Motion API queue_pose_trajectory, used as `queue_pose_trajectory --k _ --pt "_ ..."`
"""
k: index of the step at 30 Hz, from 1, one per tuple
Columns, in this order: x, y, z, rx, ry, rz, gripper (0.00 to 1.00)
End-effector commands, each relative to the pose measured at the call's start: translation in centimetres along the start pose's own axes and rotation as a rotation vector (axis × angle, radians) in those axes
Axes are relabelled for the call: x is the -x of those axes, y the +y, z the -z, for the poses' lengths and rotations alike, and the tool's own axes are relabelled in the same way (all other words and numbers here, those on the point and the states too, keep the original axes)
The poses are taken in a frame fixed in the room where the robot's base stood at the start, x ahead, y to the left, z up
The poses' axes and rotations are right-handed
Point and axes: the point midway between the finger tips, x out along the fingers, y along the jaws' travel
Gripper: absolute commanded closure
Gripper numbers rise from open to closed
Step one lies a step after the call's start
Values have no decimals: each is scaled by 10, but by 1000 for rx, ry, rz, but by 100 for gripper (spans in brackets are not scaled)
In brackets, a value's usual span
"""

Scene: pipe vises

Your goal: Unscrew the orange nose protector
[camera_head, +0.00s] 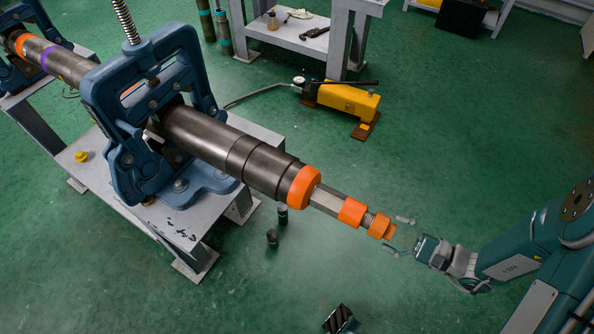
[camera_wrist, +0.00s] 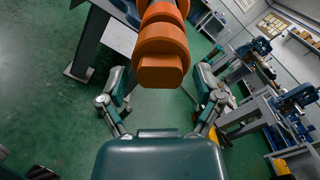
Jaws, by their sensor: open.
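The orange nose protector (camera_head: 380,227) is at the free right end of a long dark pipe tool, with a squared end facing my gripper. It also shows large at the top centre of the wrist view (camera_wrist: 162,58). My gripper (camera_head: 398,236) is open, facing this end from the right. In the wrist view, its two fingers (camera_wrist: 159,88) spread to the left and right of the protector, with a visible gap on both sides. The end of the protector lies close to the line between the fingertips. No contact shows.
A blue pipe vise (camera_head: 150,110) holds the tool (camera_head: 225,150) on a grey stand. More orange bands sit behind the protector. A yellow pump (camera_head: 348,98) is on the green floor. Small dark cylinders (camera_head: 273,238) stand below the tool.

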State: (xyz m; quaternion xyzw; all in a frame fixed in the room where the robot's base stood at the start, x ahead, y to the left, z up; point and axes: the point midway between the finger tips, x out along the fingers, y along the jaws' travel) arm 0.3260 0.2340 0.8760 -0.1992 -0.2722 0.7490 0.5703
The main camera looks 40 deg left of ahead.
Motion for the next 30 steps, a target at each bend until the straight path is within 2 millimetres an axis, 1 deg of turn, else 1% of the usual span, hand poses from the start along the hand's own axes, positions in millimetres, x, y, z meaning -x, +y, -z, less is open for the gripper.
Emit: queue_pose_trajectory --k 7,16,20,30 --pt "20 0 0 0 1 3 16" --pt "21 0 -1 -17 0 2 16" --pt "20 0 -1 -142 -3 6 16" --pt "20 0 0 -536 -11 20 16"
